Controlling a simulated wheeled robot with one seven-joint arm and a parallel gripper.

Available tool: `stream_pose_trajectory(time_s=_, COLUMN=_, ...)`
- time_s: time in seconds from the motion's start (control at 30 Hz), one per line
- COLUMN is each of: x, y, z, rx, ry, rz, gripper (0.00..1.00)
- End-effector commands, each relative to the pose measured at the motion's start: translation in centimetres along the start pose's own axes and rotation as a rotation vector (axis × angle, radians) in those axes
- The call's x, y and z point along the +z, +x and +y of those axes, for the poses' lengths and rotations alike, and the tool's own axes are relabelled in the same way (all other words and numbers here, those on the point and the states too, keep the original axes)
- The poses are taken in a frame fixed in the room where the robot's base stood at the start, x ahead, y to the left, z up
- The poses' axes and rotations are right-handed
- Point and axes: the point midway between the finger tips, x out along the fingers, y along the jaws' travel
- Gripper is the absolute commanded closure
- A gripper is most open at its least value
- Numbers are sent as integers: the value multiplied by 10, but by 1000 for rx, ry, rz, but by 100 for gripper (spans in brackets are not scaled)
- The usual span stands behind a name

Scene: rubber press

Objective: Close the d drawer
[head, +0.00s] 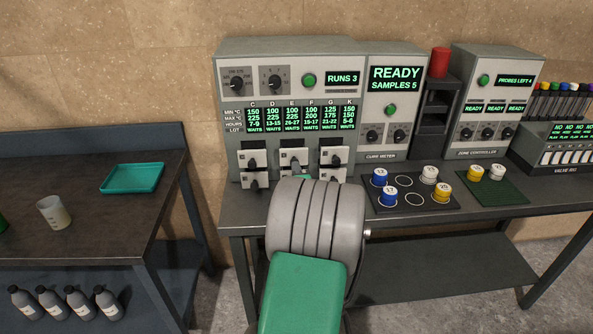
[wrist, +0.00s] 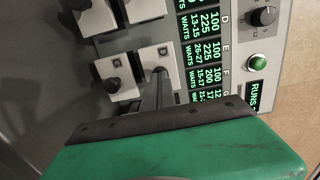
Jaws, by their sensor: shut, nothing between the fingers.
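The press cabinet (head: 287,75) stands on the bench, with white-fronted drawers with dark knobs low on its face. In the wrist view, a white drawer front (wrist: 150,56) carries a letter that looks like D. My gripper (wrist: 160,76) is shut and empty, its fingertips at this front and overlapping its knob area. I cannot tell whether they touch it, or how far the drawer stands out. A neighbouring front (wrist: 118,74) with a dark knob is beside it.
A cure meter (head: 391,100) stands right of the press. Blue, white and yellow capped samples sit on a black mat (head: 412,205) in front of it. A side table (head: 90,200) at left holds a teal tray (head: 132,178) and a beaker (head: 53,213).

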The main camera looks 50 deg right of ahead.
Motion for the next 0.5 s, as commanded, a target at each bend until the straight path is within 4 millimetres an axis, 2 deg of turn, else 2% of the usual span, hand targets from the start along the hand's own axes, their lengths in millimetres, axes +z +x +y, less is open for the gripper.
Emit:
stream_pose_trajectory(time_s=0.3, x=-2, y=56, z=2, rx=-1, ry=-1, rz=-3, gripper=100)
stream_pose_trajectory(time_s=0.5, x=-4, y=68, z=-2, rx=-2, ry=0, rz=0, gripper=100)
